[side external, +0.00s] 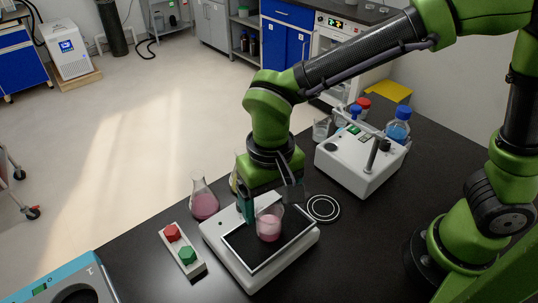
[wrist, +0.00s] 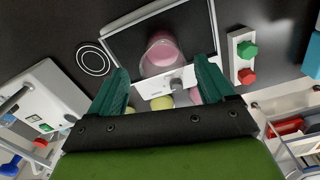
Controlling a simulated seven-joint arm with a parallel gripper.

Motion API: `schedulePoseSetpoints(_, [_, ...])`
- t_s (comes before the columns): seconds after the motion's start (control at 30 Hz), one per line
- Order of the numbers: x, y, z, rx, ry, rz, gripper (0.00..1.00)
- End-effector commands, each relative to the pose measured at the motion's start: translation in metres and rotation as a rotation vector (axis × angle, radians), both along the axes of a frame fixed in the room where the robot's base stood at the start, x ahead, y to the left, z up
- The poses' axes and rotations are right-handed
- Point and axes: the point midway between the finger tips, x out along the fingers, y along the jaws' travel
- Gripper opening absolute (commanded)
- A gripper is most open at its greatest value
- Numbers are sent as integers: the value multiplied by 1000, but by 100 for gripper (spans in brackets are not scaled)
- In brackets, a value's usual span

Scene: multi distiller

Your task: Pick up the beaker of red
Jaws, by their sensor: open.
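The beaker of red (side external: 269,223) is a clear beaker with pinkish-red liquid. It stands upright on the black top of a white hotplate-like device (side external: 235,269). My gripper (side external: 268,205) is just above and behind the beaker in the side view, its fingers pointing down. In the wrist view, my gripper (wrist: 160,78) is open, with its two green fingers spread wide. There the beaker (wrist: 162,55) shows between and slightly beyond the fingertips, with a gap on each side. I cannot tell whether a finger touches it.
A flask of pink liquid (side external: 203,201) stands behind the device, with a yellowish flask (side external: 234,181) partly hidden by my gripper. A box with red and green knobs (side external: 182,251) lies to the left. A white instrument (side external: 358,160) and bottles stand at the back right. A ringed black disc (side external: 323,208) lies right.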

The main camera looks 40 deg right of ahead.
Motion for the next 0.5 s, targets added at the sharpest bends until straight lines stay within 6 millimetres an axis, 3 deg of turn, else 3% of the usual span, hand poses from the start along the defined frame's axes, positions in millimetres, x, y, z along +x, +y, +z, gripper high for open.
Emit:
schedulePoseSetpoints(0.33, [-1,4,-42,-3,3,2,82])
schedulePoseSetpoints(0.5, [0,4,-54,0,0,1,82])
